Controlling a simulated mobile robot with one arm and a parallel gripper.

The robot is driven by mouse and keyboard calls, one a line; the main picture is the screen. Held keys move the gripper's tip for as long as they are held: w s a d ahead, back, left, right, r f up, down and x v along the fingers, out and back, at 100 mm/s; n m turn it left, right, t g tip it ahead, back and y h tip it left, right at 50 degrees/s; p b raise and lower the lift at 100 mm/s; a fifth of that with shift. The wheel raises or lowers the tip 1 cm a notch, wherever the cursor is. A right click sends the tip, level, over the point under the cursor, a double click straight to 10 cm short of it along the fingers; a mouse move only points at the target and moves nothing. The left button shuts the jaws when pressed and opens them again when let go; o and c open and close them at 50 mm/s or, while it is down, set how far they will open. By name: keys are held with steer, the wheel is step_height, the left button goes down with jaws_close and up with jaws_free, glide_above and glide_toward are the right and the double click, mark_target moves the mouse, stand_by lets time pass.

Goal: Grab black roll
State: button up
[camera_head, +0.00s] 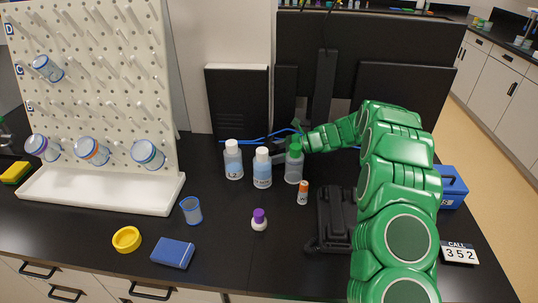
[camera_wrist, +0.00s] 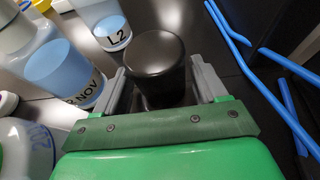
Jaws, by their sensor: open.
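The black roll (camera_wrist: 155,55) is a dark upright cylinder in the wrist view. It stands between the two grey fingers of my gripper (camera_wrist: 162,78), one finger on each side. The gripper is open, and I cannot tell whether either finger touches the roll. In the head view my gripper (camera_head: 279,148) is low behind the bottles, at the end of the green arm. There I cannot make out the roll; bottles and the dark background hide that spot.
Blue cable (camera_wrist: 238,45) lies right of the gripper. An orange-capped vial (camera_head: 302,194) and a purple-capped bottle (camera_head: 259,220) stand in front.

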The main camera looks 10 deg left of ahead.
steer(key=c, duration=0.9)
steer(key=shift+r, duration=0.1)
